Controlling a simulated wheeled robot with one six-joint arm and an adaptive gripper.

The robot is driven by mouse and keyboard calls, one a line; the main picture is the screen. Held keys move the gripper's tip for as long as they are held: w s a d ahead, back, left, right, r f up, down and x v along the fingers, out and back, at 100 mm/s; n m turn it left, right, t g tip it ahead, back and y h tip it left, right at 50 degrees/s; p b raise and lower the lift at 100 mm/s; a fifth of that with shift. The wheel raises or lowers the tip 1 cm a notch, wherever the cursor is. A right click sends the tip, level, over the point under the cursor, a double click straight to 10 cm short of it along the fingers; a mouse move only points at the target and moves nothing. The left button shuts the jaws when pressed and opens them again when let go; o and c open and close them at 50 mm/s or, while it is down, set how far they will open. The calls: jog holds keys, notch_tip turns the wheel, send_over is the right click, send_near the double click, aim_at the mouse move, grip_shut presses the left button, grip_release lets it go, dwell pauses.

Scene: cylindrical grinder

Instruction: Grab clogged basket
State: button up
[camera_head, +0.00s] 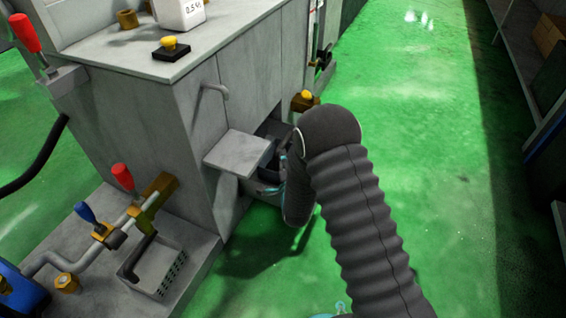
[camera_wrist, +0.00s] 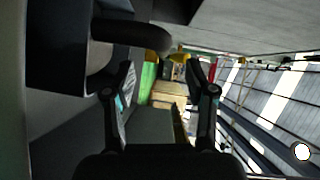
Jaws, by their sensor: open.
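A dark basket (camera_head: 268,162) shows partly in the low opening of the grey machine, mostly hidden by my arm and gripper. In the wrist view a dark box-shaped body (camera_wrist: 62,50), which looks like this basket, fills the upper left. Its thick rounded handle (camera_wrist: 135,35) reaches right, above the space between my fingertips. My gripper (camera_wrist: 160,68) is open, with its two fingers apart on either side below the handle's end. Whether a finger touches the handle I cannot tell. Whether the basket is clogged is not visible.
The grey machine (camera_head: 145,105) has a flap or shelf (camera_head: 238,152) jutting out beside the opening. A light-grey perforated basket (camera_head: 158,268) stands on the low plinth at lower left, near pipes with a red-handled valve (camera_head: 122,178). The green floor (camera_head: 425,150) to the right is clear.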

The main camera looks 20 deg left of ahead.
aim_at(282, 148)
jog(key=shift+x, duration=3.4)
jog(key=shift+r, duration=0.15)
jog(key=shift+c, duration=0.3)
jog(key=shift+r, duration=0.1)
grip_shut()
